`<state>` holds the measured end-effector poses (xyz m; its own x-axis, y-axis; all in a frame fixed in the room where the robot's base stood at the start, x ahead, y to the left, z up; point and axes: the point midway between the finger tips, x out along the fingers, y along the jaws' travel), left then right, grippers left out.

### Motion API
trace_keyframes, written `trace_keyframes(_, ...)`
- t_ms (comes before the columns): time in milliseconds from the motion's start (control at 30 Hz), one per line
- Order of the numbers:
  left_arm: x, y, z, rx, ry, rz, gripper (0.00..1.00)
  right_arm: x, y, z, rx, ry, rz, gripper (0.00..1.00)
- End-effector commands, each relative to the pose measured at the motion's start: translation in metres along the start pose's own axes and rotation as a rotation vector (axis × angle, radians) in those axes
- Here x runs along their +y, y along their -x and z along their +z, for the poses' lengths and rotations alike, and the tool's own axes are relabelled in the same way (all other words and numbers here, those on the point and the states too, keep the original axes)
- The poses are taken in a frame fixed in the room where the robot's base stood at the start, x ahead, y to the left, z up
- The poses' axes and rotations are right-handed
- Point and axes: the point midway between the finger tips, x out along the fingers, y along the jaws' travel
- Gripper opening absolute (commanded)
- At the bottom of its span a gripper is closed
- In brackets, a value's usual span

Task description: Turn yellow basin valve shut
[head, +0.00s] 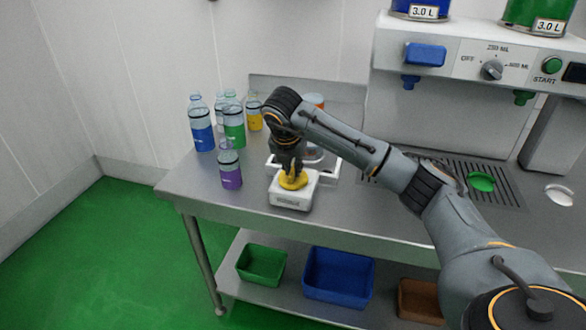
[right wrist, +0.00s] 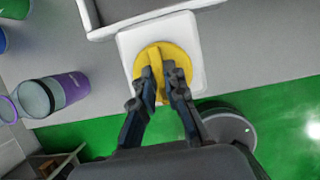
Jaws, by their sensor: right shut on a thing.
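The yellow valve (head: 293,181) is a round yellow knob on top of a white block with dark lettering (head: 291,200), near the front edge of the steel table. In the right wrist view the yellow valve (right wrist: 144,62) shows a raised bar across its disc. My right gripper (head: 290,168) points down onto the valve from above. In the right wrist view my right gripper (right wrist: 164,82) is shut on the valve's bar, one finger on each side. My left gripper is not in view.
A purple-labelled bottle (head: 230,168) stands left of the block. Several other bottles, one blue-labelled (head: 202,128), stand behind it. A white-rimmed basin (head: 328,176) lies just behind the block. The dispenser (head: 467,68) is at right. Bins, one blue (head: 338,276), sit on the lower shelf.

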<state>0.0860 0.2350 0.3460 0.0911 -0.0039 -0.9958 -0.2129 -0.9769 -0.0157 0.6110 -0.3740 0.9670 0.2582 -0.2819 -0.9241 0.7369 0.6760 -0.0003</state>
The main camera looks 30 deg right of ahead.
Motion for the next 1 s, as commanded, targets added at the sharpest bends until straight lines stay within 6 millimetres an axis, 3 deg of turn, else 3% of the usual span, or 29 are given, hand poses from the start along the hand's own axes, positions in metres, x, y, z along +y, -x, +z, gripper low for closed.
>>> trace_keyframes(633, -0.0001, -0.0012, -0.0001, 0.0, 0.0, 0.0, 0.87, 0.0004, 0.0011, 0.0015, -0.003, -0.051, -0.018, 0.0)
trace_keyframes(667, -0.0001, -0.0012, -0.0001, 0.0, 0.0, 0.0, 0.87, 0.0005, 0.0011, 0.0015, -0.003, -0.051, -0.018, 0.14)
trace_keyframes(767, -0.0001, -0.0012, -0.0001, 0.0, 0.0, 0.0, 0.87, 0.0004, 0.001, 0.0014, -0.003, -0.05, -0.018, 0.34)
trace_keyframes(1000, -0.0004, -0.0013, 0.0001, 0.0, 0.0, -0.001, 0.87, 0.0003, 0.0003, 0.0006, -0.001, -0.048, -0.019, 0.35)
